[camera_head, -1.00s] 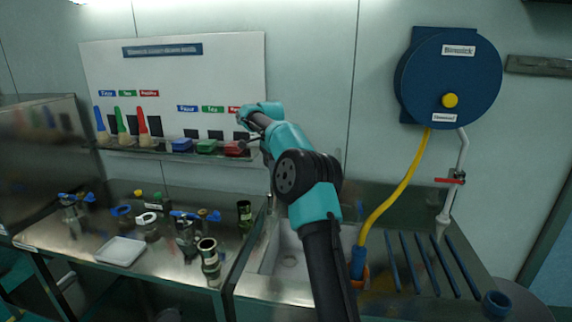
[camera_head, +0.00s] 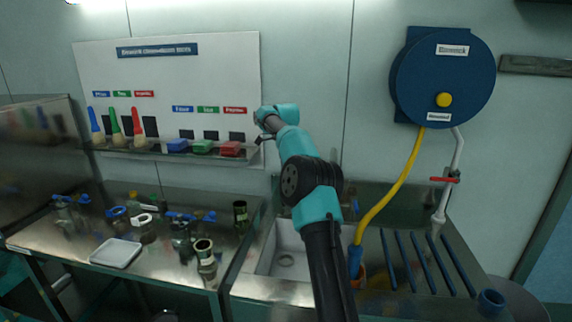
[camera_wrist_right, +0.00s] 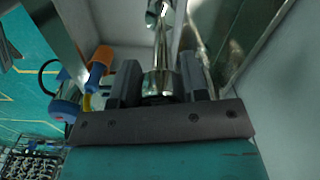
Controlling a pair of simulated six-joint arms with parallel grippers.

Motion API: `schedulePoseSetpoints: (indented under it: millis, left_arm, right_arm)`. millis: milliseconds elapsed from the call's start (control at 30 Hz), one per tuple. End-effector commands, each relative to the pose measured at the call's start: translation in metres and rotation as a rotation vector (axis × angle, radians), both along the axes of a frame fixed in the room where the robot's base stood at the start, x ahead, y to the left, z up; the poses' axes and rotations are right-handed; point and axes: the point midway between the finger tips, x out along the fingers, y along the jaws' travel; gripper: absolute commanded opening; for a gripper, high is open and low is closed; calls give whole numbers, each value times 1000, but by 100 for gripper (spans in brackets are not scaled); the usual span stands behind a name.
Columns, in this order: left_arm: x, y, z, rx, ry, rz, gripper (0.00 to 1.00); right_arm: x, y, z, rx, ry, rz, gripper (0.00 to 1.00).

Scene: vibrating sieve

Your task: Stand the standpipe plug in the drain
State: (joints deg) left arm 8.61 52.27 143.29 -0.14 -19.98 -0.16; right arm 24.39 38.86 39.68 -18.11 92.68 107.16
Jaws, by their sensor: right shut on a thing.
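My right gripper (camera_wrist_right: 160,76) is shut on a shiny metal cylinder with a narrower stem, which appears to be the standpipe plug (camera_wrist_right: 159,50). In the head view, my right arm rises from the bottom, and the gripper end (camera_head: 263,136) is high near the wall, above the back of the sink. The plug cannot be made out there. The drain (camera_head: 286,259) is a round grey spot on the floor of the white sink basin (camera_head: 270,262), below the gripper and clear of it. My left gripper is not in view.
A yellow hose (camera_head: 391,190) drops from the blue reel (camera_head: 443,75) to a blue nozzle (camera_head: 355,261) at the sink's right edge. A shelf of colored brushes and blocks (camera_head: 203,147) is left of the gripper. Several valve fittings (camera_head: 204,255) and a white tray (camera_head: 116,253) crowd the left counter.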

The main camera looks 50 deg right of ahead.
Motion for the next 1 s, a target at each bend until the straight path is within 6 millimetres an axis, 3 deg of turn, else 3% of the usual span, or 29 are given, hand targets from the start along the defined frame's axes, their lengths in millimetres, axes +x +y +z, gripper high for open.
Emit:
schedulePoseSetpoints:
  millis: [1000]
  left_arm:
    - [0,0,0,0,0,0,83]
  right_arm:
    - [0,0,-70,0,0,1,0]
